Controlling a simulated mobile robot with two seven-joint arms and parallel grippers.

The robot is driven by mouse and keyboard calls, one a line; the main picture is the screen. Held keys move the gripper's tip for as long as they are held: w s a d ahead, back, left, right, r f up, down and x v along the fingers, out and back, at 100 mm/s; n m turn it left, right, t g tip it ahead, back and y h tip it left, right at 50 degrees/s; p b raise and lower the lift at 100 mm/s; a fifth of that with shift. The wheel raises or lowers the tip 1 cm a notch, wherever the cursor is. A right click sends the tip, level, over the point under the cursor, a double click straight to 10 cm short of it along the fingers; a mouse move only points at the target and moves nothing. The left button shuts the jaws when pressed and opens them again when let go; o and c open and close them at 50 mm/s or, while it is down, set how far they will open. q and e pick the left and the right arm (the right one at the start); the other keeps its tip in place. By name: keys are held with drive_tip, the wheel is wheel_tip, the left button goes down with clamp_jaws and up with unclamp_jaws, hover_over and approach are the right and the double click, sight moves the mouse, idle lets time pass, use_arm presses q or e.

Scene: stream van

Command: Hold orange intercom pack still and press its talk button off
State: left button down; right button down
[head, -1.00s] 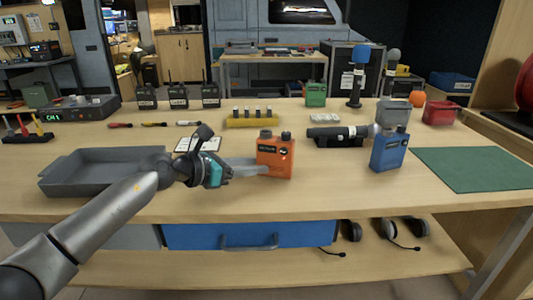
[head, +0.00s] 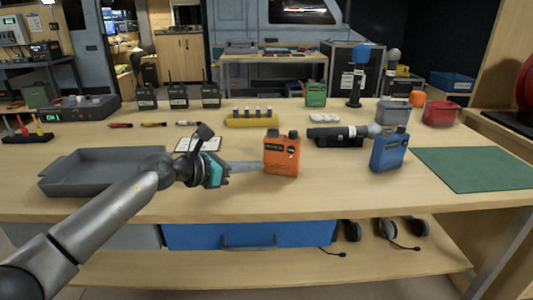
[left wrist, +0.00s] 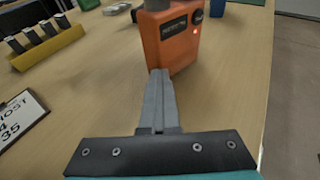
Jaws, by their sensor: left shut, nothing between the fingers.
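The orange intercom pack (head: 281,158) stands upright on the table, with two dark knobs on top and a dark label on its front. In the left wrist view the pack (left wrist: 176,48) shows a round black button (left wrist: 197,17) with a small lit red light below it. My left gripper (head: 262,167) is shut and empty, its fingertips at the pack's lower left side. In the left wrist view the shut fingertips (left wrist: 160,74) meet the pack's lower edge; I cannot tell whether they touch. My right gripper is not in view.
A blue pack (head: 388,152) stands to the right, near a green mat (head: 475,168). A flashlight-like black device (head: 340,134) lies behind the orange pack. A grey tray (head: 62,182) is at left and a yellow battery rack (head: 250,121) behind. The table in front is clear.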

use_arm(q)
drive_tip(key=c, duration=1.5)
unclamp_jaws()
drive_tip(key=shift+c, duration=0.2)
drive_tip(key=o, duration=1.5)
